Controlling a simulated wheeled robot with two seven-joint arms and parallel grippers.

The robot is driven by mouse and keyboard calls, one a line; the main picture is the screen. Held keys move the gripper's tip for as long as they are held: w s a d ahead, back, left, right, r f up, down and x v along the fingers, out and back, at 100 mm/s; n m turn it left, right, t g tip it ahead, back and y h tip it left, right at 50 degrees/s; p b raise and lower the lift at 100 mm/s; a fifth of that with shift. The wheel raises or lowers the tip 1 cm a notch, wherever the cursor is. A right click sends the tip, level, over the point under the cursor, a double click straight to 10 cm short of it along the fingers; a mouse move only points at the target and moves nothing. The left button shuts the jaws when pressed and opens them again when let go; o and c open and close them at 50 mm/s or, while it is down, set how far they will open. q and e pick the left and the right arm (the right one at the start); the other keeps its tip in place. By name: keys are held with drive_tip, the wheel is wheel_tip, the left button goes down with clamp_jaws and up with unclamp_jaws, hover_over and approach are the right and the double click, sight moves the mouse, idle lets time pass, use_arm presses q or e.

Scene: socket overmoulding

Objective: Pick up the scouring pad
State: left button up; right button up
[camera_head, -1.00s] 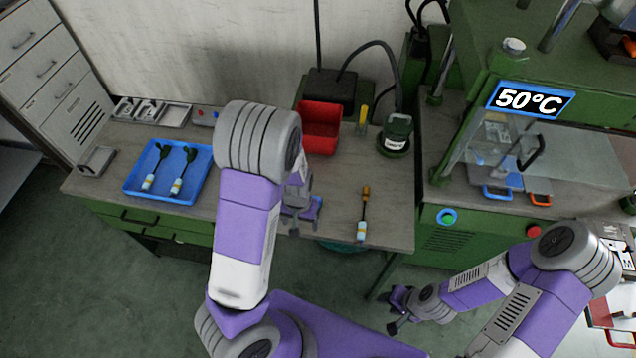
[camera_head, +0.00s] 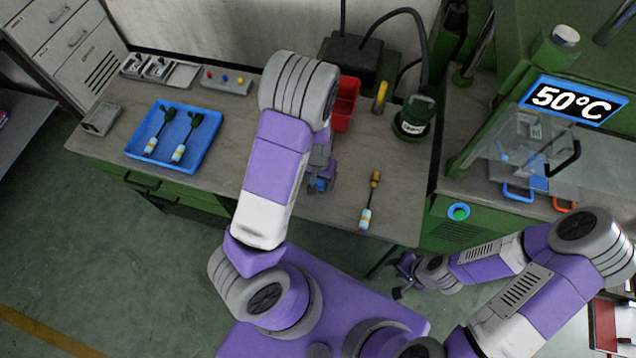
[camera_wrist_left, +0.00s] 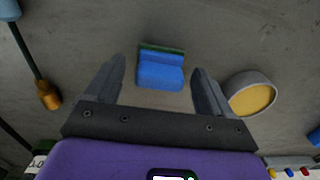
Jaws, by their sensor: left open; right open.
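The scouring pad (camera_wrist_left: 161,71) is a blue block with a thin green layer on its far side. It lies on the grey worktop between my left gripper's two fingers in the left wrist view. My left gripper (camera_wrist_left: 158,82) is open, with a gap to the pad on each side. In the head view, my left gripper (camera_head: 321,176) is over the worktop, and a bit of blue beside it appears to be the pad, mostly hidden by the gripper. My right gripper (camera_head: 402,277) is open and empty, low beyond the worktop's front edge.
A round dish with a yellow inside (camera_wrist_left: 252,95) sits close to the pad.

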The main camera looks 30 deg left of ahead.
use_arm(q)
drive_tip(key=c, duration=1.1)
wheel_tip(320, 180, up, 10)
drive_tip(key=p, duration=0.3)
